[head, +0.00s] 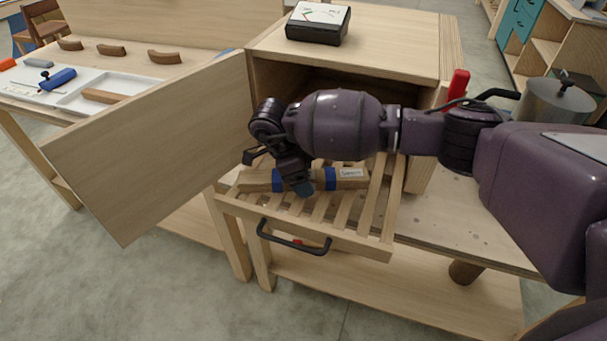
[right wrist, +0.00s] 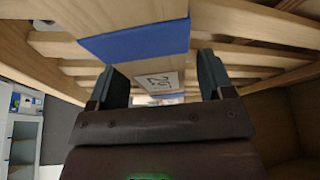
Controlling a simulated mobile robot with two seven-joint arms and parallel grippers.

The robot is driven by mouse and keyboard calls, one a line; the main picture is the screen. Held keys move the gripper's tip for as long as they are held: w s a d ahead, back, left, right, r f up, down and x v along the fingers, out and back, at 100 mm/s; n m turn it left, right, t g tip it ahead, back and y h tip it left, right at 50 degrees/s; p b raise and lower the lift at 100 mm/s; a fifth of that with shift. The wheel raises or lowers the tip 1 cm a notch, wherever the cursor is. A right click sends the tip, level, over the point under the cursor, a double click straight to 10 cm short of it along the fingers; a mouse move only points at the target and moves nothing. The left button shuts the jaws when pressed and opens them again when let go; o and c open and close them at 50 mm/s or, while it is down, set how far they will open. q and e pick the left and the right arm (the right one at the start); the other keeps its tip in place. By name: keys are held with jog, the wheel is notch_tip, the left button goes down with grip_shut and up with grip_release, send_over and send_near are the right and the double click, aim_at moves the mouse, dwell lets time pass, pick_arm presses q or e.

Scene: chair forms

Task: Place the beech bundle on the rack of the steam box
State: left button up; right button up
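The beech bundle (head: 349,183), pale wood with blue bands and a white label, lies across the slats of the rack (head: 345,238). The rack is pulled out in front of the steam box (head: 400,45), whose door (head: 145,150) stands open to the left. My right gripper (head: 302,188) points down over the bundle's middle. In the right wrist view the bundle (right wrist: 158,68) runs between the two fingers of that gripper (right wrist: 163,82), with a narrow gap visible at the right finger. The fingertips are partly hidden in the head view. My left gripper is out of view.
A black-and-white control unit (head: 318,22) sits on the box. A metal pot (head: 555,100) and a red handle (head: 458,85) are at the right. A bench at the left holds a white tray (head: 75,95), a blue tool (head: 58,78) and curved wood pieces (head: 111,50).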

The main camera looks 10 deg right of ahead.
jog(key=v, duration=1.2)
jog(key=shift+d, duration=0.1)
dwell(0.4)
